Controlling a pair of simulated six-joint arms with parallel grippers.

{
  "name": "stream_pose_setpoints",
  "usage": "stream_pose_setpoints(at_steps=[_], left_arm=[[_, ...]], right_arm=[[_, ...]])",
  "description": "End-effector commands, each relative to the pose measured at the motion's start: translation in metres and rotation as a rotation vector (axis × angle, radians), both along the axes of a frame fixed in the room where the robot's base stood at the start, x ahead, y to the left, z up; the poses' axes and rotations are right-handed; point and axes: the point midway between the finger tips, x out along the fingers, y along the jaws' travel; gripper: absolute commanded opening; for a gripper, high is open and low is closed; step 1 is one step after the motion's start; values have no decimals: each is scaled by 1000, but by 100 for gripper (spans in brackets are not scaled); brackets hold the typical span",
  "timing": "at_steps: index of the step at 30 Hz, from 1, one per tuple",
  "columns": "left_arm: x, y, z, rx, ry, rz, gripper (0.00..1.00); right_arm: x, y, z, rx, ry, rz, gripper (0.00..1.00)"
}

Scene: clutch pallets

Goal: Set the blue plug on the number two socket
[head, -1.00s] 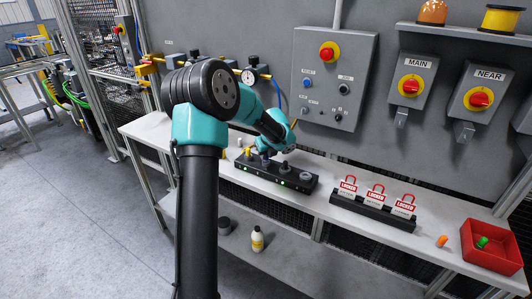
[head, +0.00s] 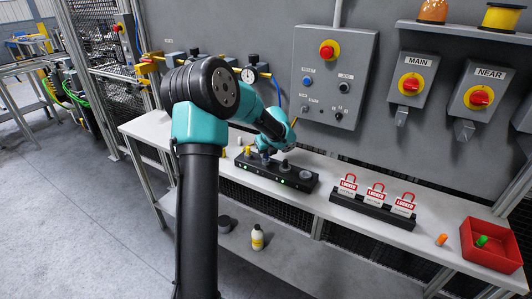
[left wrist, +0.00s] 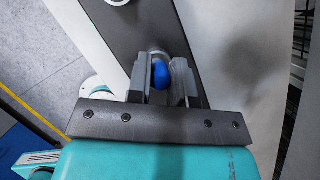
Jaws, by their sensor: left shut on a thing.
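My left gripper (left wrist: 161,84) is shut on the blue plug (left wrist: 161,75), whose rounded blue end shows between the two fingers in the left wrist view. The blue plug is mostly hidden by the gripper there. I cannot read socket numbers or tell whether the plug touches a socket. My right gripper is not in view.
A yellow plug (head: 248,151) stands at the block's left end. A black rack with red "LOCKED" padlocks (head: 374,195) is to the right. An orange plug (head: 441,240) lies near a red bin (head: 486,257) holding a green item. A grey control box (head: 325,105) hangs behind.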

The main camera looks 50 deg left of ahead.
Motion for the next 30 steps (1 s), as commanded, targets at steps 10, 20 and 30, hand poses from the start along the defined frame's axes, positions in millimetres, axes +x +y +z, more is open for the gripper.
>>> stream_pose_setpoints(at_steps=[10, 20, 30], left_arm=[[0, 0, -5, -1, 1, 0, 0], [0, 0, -10, 0, 1, -1, 0], [0, 0, -12, 0, 1, 0, 31]], right_arm=[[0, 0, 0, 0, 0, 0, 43], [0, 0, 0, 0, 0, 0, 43], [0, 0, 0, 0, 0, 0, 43]])
